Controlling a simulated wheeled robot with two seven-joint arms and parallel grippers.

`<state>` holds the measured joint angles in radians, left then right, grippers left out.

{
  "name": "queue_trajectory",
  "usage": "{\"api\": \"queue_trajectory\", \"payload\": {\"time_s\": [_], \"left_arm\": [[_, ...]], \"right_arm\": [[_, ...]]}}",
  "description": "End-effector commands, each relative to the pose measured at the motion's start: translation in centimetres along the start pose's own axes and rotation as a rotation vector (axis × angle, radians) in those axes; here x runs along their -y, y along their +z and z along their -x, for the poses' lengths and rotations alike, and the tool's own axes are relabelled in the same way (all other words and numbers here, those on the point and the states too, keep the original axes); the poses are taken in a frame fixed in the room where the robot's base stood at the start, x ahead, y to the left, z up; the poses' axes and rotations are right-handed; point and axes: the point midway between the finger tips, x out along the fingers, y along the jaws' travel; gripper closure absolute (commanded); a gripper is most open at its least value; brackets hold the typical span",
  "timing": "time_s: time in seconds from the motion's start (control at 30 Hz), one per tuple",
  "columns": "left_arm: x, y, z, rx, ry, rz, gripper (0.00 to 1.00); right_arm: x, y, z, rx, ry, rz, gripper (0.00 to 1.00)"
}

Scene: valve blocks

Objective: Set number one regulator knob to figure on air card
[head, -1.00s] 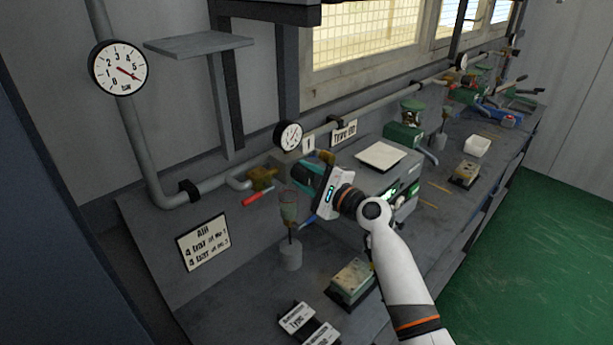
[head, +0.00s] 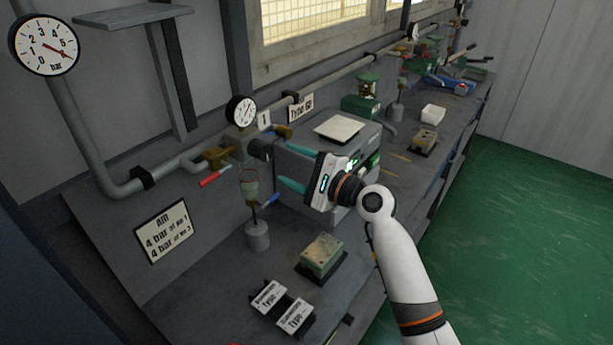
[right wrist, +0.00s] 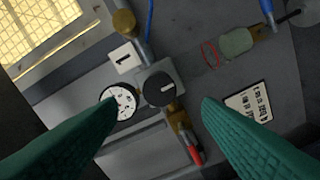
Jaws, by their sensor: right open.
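The number one regulator's black round knob (head: 260,148) sits on a grey block below a small white gauge (head: 241,111) and beside a tag marked 1 (head: 264,120). In the right wrist view the knob (right wrist: 160,88) shows a pale pointer line. My right gripper (head: 278,164) is open with teal fingers, facing the knob from its right side and apart from it. In the right wrist view the fingertips (right wrist: 160,104) lie either side of the knob. The air card (head: 163,231) reads 4 bar at No 1. My left gripper is not in view.
A brass valve with a red handle (head: 214,177) and a bowl-shaped filter (head: 249,185) stand close to the knob. A large gauge (head: 45,45) is at the upper left. Another valve block (head: 322,256) lies on the bench.

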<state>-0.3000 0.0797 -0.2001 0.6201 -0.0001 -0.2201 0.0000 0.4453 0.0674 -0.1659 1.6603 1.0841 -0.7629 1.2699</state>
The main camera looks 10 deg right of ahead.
Motion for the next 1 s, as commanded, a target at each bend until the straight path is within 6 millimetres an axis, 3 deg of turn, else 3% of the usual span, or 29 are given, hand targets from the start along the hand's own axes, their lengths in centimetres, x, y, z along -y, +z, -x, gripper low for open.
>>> {"api": "queue_trajectory", "payload": {"time_s": [0.1,0.23,0.67,0.77,0.83,1.0], "left_arm": [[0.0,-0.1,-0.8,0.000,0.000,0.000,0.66],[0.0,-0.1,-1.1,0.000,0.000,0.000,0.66],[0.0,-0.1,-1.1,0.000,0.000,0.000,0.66],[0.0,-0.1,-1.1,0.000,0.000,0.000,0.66],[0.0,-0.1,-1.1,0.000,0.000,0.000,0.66],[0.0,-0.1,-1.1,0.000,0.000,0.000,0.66]], "right_arm": [[0.2,0.1,2.0,0.001,0.000,0.002,0.41],[0.1,0.1,3.2,0.001,0.000,0.000,0.41],[0.3,0.0,3.7,0.003,-0.007,0.009,0.41],[2.3,0.1,4.3,0.023,-0.050,0.072,0.41],[4.9,0.3,5.4,0.049,-0.116,0.167,0.41],[13.9,0.6,10.6,0.110,-0.381,0.512,0.41]]}}
